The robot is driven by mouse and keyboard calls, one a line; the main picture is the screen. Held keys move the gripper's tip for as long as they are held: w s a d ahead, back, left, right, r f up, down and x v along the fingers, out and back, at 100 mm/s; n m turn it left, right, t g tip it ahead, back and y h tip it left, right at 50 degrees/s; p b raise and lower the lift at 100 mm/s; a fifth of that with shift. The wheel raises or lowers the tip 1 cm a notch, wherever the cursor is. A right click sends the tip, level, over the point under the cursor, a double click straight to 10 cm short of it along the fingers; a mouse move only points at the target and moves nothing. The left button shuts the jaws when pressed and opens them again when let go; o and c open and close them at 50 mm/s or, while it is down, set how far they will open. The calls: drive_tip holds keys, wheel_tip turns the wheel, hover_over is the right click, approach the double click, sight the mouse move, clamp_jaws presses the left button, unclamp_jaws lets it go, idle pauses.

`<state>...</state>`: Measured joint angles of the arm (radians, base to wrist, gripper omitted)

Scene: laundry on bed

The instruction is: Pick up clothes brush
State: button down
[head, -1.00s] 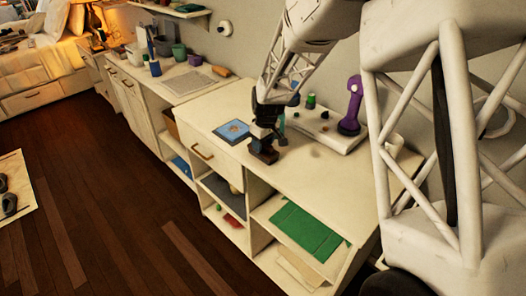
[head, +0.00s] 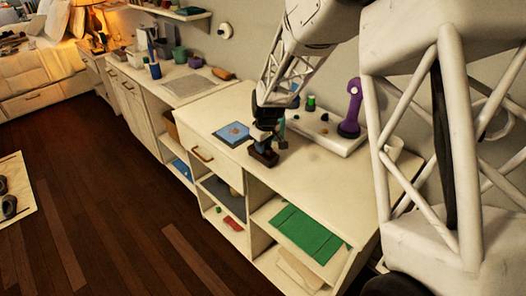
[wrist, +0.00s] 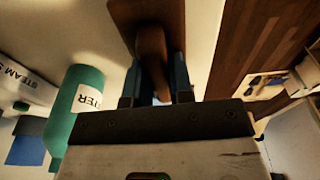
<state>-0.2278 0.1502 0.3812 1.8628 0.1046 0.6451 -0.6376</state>
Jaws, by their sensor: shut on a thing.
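The clothes brush is a brown wooden piece (head: 264,157) at the white counter top, below my gripper (head: 266,143) in the head view. In the wrist view the brush (wrist: 150,18) has a wide brown body and a narrower raised grip. My gripper (wrist: 157,78) is shut on that grip, with one dark blue finger on each side. Its bristles are hidden. I cannot tell whether the brush touches the counter.
A green bottle (wrist: 78,105) stands close beside my gripper. A white board (head: 318,130) with small coloured items and a purple steamer-like thing (head: 351,108) lies behind. A blue square (head: 232,133) lies left. The counter's front right (head: 325,180) is clear.

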drive_tip(key=shift+r, duration=0.1)
drive_tip(key=shift+r, duration=0.85)
wheel_tip(320, 180, up, 2)
drive_tip(key=shift+s+r, duration=0.1)
drive_tip(key=s+d+r, duration=0.1)
drive_tip(key=s+d, duration=0.2)
drive_tip(key=s, duration=1.2)
drive_tip(key=shift+s+d, duration=0.2)
drive_tip(key=shift+d, duration=0.2)
